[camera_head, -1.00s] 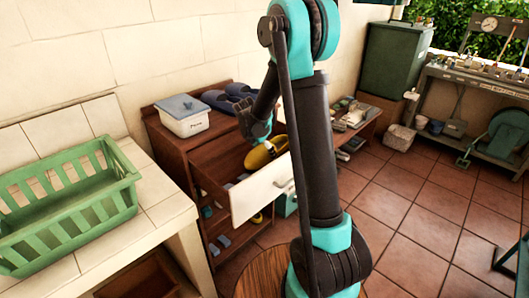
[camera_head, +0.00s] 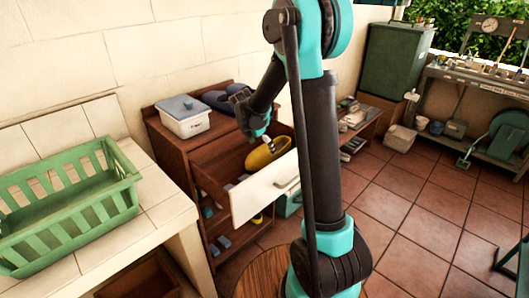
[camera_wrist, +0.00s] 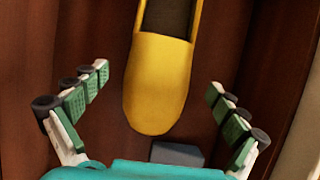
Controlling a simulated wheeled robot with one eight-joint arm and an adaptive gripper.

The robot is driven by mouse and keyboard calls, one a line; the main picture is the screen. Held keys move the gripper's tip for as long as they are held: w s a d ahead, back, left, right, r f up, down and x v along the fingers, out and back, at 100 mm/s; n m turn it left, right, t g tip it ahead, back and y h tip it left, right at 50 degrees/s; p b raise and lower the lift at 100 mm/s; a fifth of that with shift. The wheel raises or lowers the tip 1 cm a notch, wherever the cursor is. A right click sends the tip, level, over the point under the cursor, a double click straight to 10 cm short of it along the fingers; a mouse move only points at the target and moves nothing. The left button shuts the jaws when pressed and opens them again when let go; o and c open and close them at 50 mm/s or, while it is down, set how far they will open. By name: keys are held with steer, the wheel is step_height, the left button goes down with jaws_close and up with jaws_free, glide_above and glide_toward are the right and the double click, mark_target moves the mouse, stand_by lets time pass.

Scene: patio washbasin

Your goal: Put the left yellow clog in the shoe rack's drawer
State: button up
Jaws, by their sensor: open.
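A yellow clog (camera_head: 266,152) is in the open drawer (camera_head: 262,198) of the brown shoe rack (camera_head: 195,150). My gripper (camera_head: 264,142) is above the drawer, pointing down at the clog. In the wrist view the clog (camera_wrist: 158,85) shows its rounded yellow end and dark opening. My gripper (camera_wrist: 158,88) is open there, with its green-padded fingers spread on either side of the clog and gaps between. The clog looks free of the fingers. Its far end runs out of the wrist view.
A white lidded box (camera_head: 184,120) and dark blue shoes (camera_head: 218,100) stand on the rack's top. Something yellow (camera_head: 257,218) shows low beneath the drawer front. A grey block (camera_wrist: 177,154) lies near the clog. A green basket (camera_head: 70,212) sits on the tiled counter at left.

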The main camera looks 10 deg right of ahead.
steer(key=v, duration=0.8)
steer(key=shift+r, duration=0.15)
steer(key=shift+c, duration=0.4)
stand_by(0.5)
